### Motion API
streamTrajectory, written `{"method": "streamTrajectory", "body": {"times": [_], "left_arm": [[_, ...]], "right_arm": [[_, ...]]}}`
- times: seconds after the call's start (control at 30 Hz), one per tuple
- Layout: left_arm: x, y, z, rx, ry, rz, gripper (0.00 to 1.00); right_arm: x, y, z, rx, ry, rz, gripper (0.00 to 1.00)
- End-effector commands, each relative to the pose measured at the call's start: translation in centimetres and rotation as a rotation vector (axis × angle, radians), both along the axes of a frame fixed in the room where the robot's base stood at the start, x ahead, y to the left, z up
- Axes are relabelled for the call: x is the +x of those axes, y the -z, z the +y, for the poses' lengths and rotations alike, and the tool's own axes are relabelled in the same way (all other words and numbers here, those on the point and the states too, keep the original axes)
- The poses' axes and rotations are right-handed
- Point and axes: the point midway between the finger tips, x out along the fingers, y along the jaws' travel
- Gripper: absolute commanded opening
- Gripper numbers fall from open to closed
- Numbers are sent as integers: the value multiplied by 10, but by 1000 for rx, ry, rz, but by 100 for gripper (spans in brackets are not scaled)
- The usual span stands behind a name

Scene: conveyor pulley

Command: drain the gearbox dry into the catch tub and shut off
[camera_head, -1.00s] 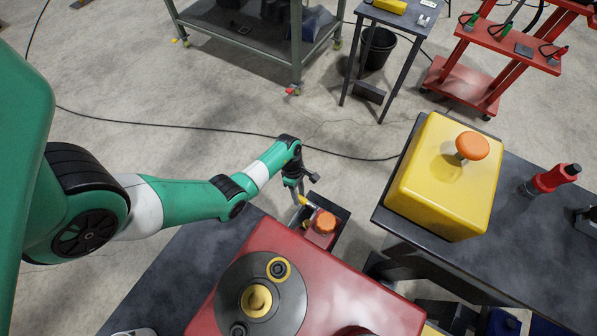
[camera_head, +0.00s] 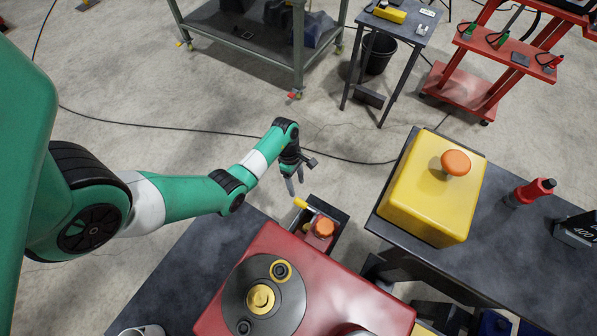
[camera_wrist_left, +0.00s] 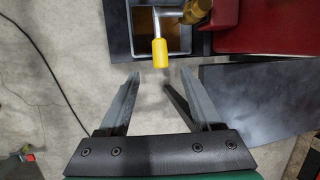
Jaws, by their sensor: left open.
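The red gearbox (camera_head: 330,275) stands at the bottom centre of the head view, with a dark round cover and brass fittings. The dark catch tub (camera_head: 341,217) sits at its far end, partly hidden. A valve lever with a yellow grip (camera_head: 300,203) sticks out over the tub's edge. In the left wrist view, the yellow grip (camera_wrist_left: 160,52) hangs from a metal lever beside a brass fitting (camera_wrist_left: 198,9). The tub (camera_wrist_left: 144,22) is below them. My left gripper (camera_head: 294,186) is open and empty, just short of the grip. No oil stream is visible. My right gripper is out of view.
A black cable (camera_head: 200,127) crosses the floor. Open floor lies left of the tub.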

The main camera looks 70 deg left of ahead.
Motion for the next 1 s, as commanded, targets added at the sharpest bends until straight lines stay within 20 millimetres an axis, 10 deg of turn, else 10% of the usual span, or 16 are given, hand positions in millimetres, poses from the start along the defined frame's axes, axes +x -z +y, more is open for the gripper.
{"method": "streamTrajectory", "body": {"times": [0.6,1.0], "left_arm": [[-1,-24,8,-5,-75,26,66],[0,-27,2,-100,-1342,469,66]], "right_arm": [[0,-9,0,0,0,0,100],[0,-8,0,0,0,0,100]]}}
